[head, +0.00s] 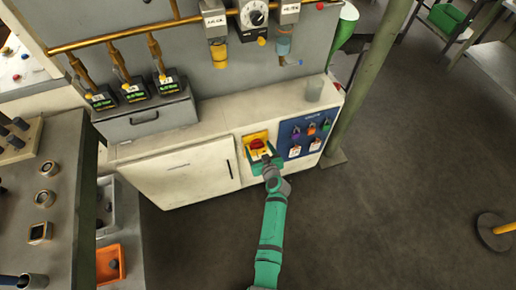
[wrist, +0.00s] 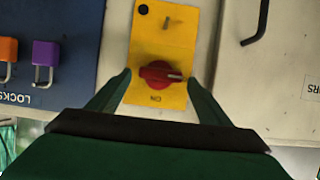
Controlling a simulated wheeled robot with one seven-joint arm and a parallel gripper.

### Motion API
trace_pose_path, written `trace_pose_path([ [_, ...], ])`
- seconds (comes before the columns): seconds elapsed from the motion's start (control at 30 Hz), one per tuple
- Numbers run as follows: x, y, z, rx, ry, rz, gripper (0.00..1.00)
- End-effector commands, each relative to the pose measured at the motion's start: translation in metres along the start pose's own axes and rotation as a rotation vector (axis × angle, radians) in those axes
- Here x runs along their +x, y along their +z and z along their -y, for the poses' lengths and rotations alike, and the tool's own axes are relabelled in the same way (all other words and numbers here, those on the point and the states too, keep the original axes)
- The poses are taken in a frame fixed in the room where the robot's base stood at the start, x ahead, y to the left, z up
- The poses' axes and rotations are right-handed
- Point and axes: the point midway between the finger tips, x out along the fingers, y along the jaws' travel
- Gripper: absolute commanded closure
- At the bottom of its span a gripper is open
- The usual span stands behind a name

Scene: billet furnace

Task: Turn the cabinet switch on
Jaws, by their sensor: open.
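The cabinet switch is a red rotary knob (wrist: 158,73) on a yellow plate (wrist: 165,28). In the wrist view the plate appears upside down, with "ON" printed beside the knob on the gripper side. The knob's pale pointer mark lies sideways, toward the right of that view. My gripper (wrist: 160,90) is open, with one green finger on each side of the knob. I cannot tell whether the fingers touch it. In the head view the red knob (head: 257,144) shows on the cabinet front (head: 190,170), just beyond my gripper (head: 263,160).
A blue lock board (head: 306,132) with several coloured padlocks is right of the switch. A cabinet door with a dark handle (head: 229,169) is on its left. A grey cup (head: 314,88) stands on the cabinet top. A green post (head: 370,80) rises at the right. Floor in front is clear.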

Motion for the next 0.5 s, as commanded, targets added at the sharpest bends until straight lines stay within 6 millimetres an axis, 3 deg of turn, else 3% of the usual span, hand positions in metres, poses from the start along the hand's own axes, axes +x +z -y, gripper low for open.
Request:
trace_pose_path([
  [0.37, 0.0052, 0.0003, 0.0011, 0.0, -0.001, 0.001, 0.28],
  [0.5, 0.0052, 0.0002, 0.0012, 0.0, -0.002, 0.001, 0.62],
])
